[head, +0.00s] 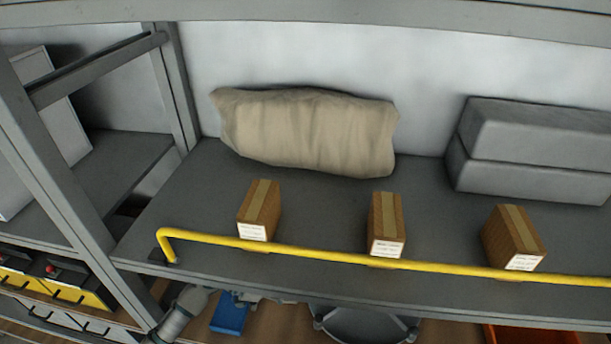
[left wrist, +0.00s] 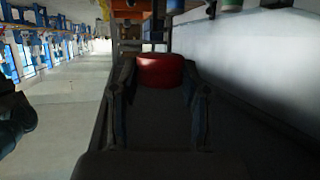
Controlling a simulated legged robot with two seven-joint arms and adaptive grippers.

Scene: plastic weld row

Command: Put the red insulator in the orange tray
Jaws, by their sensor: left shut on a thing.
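In the left wrist view the red insulator (left wrist: 160,70) is a rounded red piece between the two fingers of my left gripper (left wrist: 160,80). The gripper is shut on it, and the fingers touch its sides. The insulator's lower part is in dark shadow. In the head view the insulator is not visible. An orange tray (head: 532,334) shows only as a strip of rim and inside at the bottom right of the head view, below the shelf; the rest is cut off. My right gripper shows in neither view.
A grey shelf (head: 330,205) with a yellow rail (head: 330,256) spans the head view above the bench. It carries several things, including cardboard boxes (head: 387,218) and a tan sack (head: 305,132). A blue bin (head: 229,316) sits below, left of a dark round thing (head: 362,324).

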